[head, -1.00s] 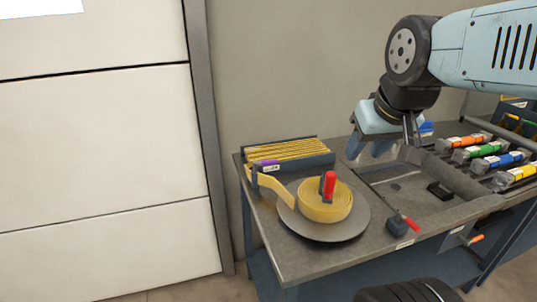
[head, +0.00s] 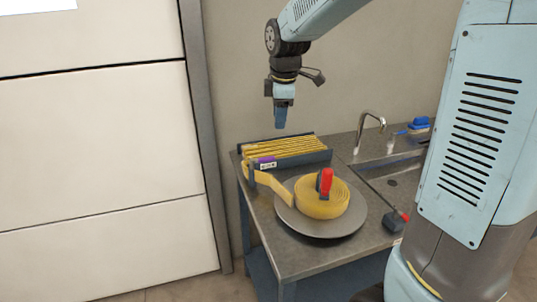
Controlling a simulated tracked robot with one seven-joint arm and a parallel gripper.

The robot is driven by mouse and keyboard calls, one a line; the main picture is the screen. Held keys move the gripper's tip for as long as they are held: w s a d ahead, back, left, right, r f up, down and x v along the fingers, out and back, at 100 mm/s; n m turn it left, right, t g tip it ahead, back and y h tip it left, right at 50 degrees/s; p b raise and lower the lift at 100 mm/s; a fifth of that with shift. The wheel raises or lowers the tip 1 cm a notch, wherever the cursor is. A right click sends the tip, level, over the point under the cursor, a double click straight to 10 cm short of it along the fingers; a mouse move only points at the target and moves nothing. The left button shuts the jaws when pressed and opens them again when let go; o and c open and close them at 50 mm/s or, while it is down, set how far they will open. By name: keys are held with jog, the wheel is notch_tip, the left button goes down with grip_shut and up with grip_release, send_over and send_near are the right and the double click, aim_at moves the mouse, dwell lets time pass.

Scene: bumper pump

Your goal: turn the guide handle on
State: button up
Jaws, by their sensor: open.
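My gripper (head: 281,118) points down above the rack of folded yellow hose (head: 290,147), empty and apart from everything; its fingers show nearly edge-on and are open. A small purple piece (head: 265,162) sits at the left front of the rack, by a dark upright guide post (head: 252,174) where the hose strip passes. A coiled yellow hose (head: 320,200) lies on a round grey plate (head: 340,225), with a red upright handle (head: 326,181) at its middle. A red-tipped lever (head: 404,216) stands on a dark block at the table's front. I cannot tell which part is the guide handle.
The grey bench (head: 290,262) stands against the wall. A curved tap (head: 370,125) and a sink basin (head: 408,180) are at its right, with a blue brush (head: 418,124) behind. My own arm hides the bench's right end. A white panelled door (head: 100,150) stands at left.

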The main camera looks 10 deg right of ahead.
notch_tip(320, 180, down, 2)
jog(key=w+a+n, duration=0.2)
jog(key=w, duration=0.1)
send_near(267, 158)
jog(key=x, duration=0.8)
jog(key=shift+w+f, duration=0.1)
jog(key=shift+w, duration=0.15)
grip_shut()
dwell(0.3)
